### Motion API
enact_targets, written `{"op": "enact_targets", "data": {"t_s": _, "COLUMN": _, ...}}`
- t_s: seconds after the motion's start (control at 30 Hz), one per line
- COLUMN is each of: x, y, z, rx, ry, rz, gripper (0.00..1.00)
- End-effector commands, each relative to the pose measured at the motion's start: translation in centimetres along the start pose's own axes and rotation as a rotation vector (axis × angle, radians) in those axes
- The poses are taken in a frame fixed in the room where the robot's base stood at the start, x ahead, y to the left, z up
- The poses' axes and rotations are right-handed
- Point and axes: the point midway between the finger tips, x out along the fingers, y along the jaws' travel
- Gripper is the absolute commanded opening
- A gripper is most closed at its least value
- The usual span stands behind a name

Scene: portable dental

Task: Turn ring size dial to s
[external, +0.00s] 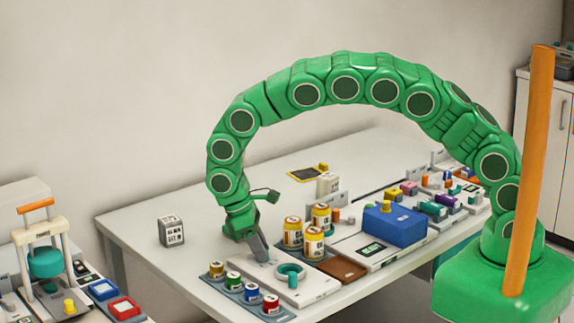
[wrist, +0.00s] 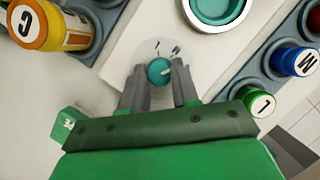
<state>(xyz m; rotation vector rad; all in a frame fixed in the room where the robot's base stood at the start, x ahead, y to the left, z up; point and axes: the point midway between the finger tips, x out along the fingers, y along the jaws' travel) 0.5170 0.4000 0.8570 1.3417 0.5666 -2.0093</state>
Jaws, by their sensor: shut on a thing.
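The ring size dial (wrist: 159,71) is a small round teal knob with a white mark, on a pale panel (wrist: 130,45). Small dark marks stand on the panel just beyond the knob; I cannot read them surely. My gripper (wrist: 160,76) points down at the panel with one grey finger on each side of the knob, shut on it. In the external view my gripper (external: 263,259) reaches the left part of the white panel (external: 306,291) and hides the dial. A teal ring (external: 290,271) is set in the same panel, to the right of the gripper.
Several small capped pots (external: 252,293) stand in a rack along the panel's near side. Yellow-orange bottles (external: 313,243) stand close behind my gripper. A brown tray (external: 342,269) and a blue box (external: 395,225) lie to the right. The table left of the gripper is mostly clear.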

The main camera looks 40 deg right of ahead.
Motion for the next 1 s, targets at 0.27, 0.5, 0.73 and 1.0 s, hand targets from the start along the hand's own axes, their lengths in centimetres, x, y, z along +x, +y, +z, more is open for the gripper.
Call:
{"op": "enact_targets", "data": {"t_s": 0.27, "x": -0.04, "y": 0.12, "z": -0.03, "rx": 0.144, "ry": 0.002, "rz": -0.062, "gripper": 0.00}}
{"op": "enact_targets", "data": {"t_s": 0.5, "x": -0.05, "y": 0.14, "z": -0.01, "rx": 0.199, "ry": 0.002, "rz": -0.084, "gripper": 0.00}}
{"op": "enact_targets", "data": {"t_s": 0.73, "x": -0.05, "y": 0.15, "z": -0.01, "rx": 0.210, "ry": 0.002, "rz": -0.088, "gripper": 0.00}}
{"op": "enact_targets", "data": {"t_s": 1.0, "x": -0.06, "y": 0.15, "z": -0.01, "rx": 0.209, "ry": 0.002, "rz": -0.087, "gripper": 0.36}}
